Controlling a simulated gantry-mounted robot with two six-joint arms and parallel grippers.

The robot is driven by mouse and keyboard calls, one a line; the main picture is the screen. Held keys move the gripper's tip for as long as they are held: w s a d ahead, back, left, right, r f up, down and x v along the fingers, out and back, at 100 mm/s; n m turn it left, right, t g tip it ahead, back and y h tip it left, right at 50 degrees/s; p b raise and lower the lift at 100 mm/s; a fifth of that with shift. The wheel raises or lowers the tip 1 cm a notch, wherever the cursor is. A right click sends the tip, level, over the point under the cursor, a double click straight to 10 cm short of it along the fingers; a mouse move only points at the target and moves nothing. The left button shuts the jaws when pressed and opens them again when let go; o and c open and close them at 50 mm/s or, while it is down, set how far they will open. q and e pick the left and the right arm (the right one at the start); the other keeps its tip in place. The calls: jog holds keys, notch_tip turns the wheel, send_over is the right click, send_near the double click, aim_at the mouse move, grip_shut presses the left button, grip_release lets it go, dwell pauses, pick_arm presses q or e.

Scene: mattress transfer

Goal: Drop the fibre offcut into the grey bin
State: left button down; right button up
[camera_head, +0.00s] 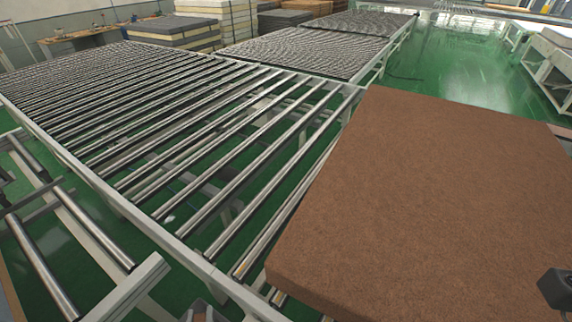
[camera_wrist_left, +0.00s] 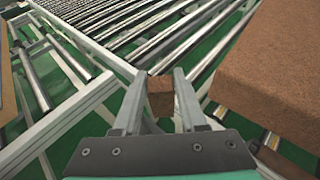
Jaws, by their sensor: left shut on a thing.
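My left gripper (camera_wrist_left: 160,82) is shut on the fibre offcut (camera_wrist_left: 160,103), a small brown block between its two fingers in the left wrist view. In the head view only a bit of my left gripper (camera_head: 200,312) shows at the bottom edge, beside the conveyor frame, and the offcut cannot be made out there. A dark part at the right edge of the head view, over the brown slab, may belong to my right arm; its fingers cannot be made out. I cannot see the grey bin in either view.
A large brown mattress slab (camera_head: 440,190) lies at the right, over the end of the roller conveyor (camera_head: 190,115). The conveyor's pale side rail (camera_head: 150,222) runs close to my left gripper. More rollers (camera_head: 40,265) stand at the left. Stacked mattresses (camera_head: 175,32) are at the back.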

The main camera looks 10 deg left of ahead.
pick_arm(q)
jog(key=w+a+f+n+g+y+b, duration=0.1)
jog(key=a+f+b, duration=0.6)
jog(key=f+b, duration=0.5)
jog(key=w+a+f+n+g+y+b, duration=0.1)
jog(key=a+f+b, duration=0.7)
jog(key=f, duration=1.2)
jog(key=w+a+f+n+y+b, duration=0.1)
jog(key=a+f+b, duration=0.7)
jog(key=f+b, duration=0.8)
jog(key=shift+a+f+n+g+y, duration=0.2)
jog(key=shift+f+n+g+y, duration=0.2)
jog(key=shift+f+n, duration=0.15)
notch_tip(320, 180, down, 6)
jog(key=b, duration=0.6)
jog(key=shift+b, duration=0.3)
jog(key=shift+c, duration=1.9)
grip_release()
jog(key=shift+d, duration=0.1)
